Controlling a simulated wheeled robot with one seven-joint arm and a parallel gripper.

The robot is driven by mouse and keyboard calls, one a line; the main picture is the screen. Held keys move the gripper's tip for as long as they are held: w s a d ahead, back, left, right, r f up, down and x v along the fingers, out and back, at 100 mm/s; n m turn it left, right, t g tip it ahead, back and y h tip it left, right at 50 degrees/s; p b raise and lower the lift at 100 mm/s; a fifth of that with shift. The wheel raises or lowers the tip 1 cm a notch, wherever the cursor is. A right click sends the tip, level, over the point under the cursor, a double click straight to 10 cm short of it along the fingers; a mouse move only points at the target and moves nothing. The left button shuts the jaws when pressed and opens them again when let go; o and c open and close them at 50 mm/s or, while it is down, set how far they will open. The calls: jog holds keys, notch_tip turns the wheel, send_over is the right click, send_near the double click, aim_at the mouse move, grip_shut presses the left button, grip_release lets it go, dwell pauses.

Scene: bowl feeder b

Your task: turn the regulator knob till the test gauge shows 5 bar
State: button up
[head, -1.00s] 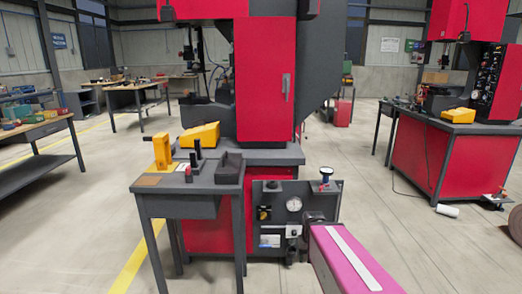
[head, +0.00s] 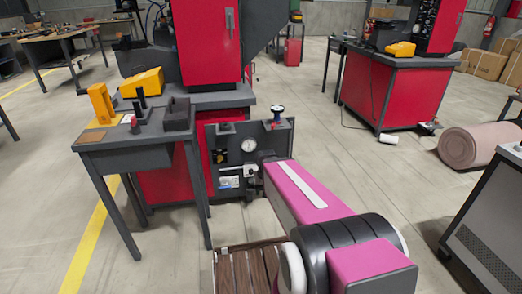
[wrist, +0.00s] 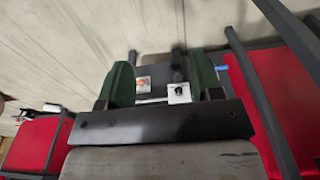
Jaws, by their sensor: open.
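A dark panel (head: 232,133) is mounted low beside the red machine in the head view. It carries a round white-faced gauge (head: 249,145) whose reading is too small to make out. I cannot tell which part is the regulator knob. In the wrist view my gripper (wrist: 163,78) is open, its two green fingers apart. A small silver block with a dark round centre (wrist: 179,93) and an orange patch (wrist: 144,84) show between them. In the head view my pink arm hides the fingers.
A small grey table (head: 140,137) with a yellow bracket (head: 101,103) stands just left of the panel. A red workbench (head: 375,95) and a pinkish roll (head: 478,144) are at the right. A grey cabinet (head: 492,215) stands at the right edge. Open floor lies between.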

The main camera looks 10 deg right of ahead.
jog(key=w+d+f+m+t, duration=0.1)
jog(key=w+f+t, duration=0.4)
jog(key=w, duration=0.4)
jog(key=w+f+m+t, duration=0.1)
jog(key=w+f+t, duration=0.2)
jog(key=w+f, duration=0.4)
jog(key=m+t+y, duration=0.1)
jog(key=t, duration=0.8)
send_near(252, 173)
jog(key=w, duration=0.9)
jog(key=shift+a+r, duration=0.2)
jog(key=shift+a, duration=0.1)
jog(key=shift+c, duration=0.3)
jog(key=c, duration=0.9)
